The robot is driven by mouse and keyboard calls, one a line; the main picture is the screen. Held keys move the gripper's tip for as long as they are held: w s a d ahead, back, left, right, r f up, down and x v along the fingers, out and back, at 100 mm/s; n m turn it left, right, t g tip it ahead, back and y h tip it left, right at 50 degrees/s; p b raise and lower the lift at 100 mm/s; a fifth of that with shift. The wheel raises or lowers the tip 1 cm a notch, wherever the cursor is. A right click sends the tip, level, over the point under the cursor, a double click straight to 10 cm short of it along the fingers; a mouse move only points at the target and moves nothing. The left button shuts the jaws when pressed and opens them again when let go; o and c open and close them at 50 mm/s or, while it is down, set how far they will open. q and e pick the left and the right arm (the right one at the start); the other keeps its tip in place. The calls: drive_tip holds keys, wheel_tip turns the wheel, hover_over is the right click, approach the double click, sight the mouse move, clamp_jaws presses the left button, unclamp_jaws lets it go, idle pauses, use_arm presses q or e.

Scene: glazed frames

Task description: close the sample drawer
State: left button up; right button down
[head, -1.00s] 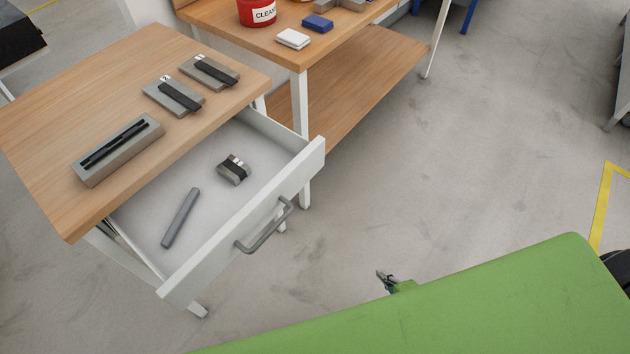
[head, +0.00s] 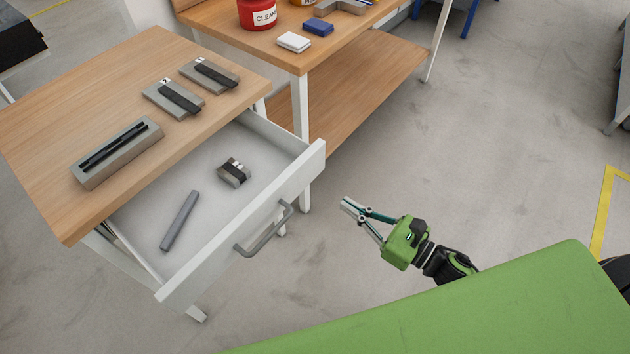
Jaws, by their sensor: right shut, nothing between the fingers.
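The sample drawer (head: 240,232) is pulled well out from under the wooden table top (head: 95,95). It has a white front with a grey bar handle (head: 265,232). Inside lie a grey rod (head: 180,220) and a small grey and black block (head: 233,172). My right gripper (head: 346,205) is to the right of the drawer front, apart from it, pointing left towards the handle side. Its fingers are shut and empty. My left gripper is not in view.
On the table top are a grey tray with black rods (head: 117,152) and two grey blocks with black bands (head: 174,99) (head: 210,75). A second bench (head: 290,50) behind holds a red tub (head: 258,14), a white block (head: 293,42) and a blue block (head: 317,27). The floor right of the drawer is clear.

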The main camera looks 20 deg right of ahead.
sight(305, 178)
drive_tip(key=p+x, duration=0.2)
drive_tip(key=x, duration=0.8)
drive_tip(key=shift+w+a+p, duration=0.1)
drive_tip(key=shift+w+p, duration=0.15)
drive_tip(key=shift+p, duration=0.1)
drive_tip(key=shift+w+a, duration=0.1)
